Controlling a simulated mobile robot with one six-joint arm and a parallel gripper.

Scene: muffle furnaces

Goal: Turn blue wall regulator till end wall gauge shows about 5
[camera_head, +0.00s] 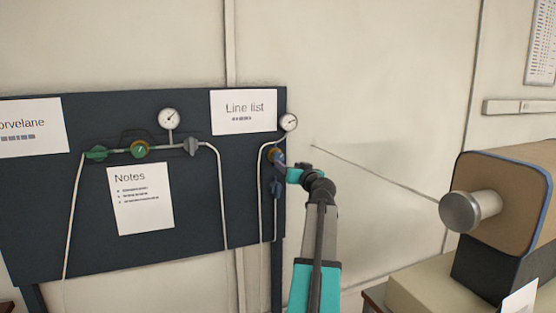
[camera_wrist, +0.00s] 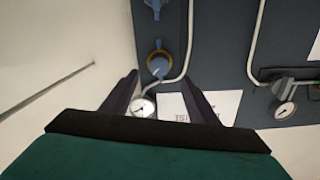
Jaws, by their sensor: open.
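The blue wall regulator (camera_head: 277,156) sits near the right edge of the dark panel. In the wrist view its blue knob (camera_wrist: 159,65), with a brass-coloured ring, lies just ahead of and between my fingertips. My gripper (camera_wrist: 161,77) is open, with one finger on each side of the knob's line and no visible grip on it. In the head view my gripper (camera_head: 286,170) is at the regulator, partly hidden by my wrist. The end wall gauge (camera_head: 288,122) is above the regulator; it also shows in the wrist view (camera_wrist: 142,107). Its figures are too small to read.
A blue valve (camera_head: 276,188) is just below the regulator. A green regulator (camera_head: 139,149) and another gauge (camera_head: 169,118) are further left. Pale pipes run along the dark panel (camera_head: 60,210). A furnace (camera_head: 510,205) stands at right; bare wall lies between.

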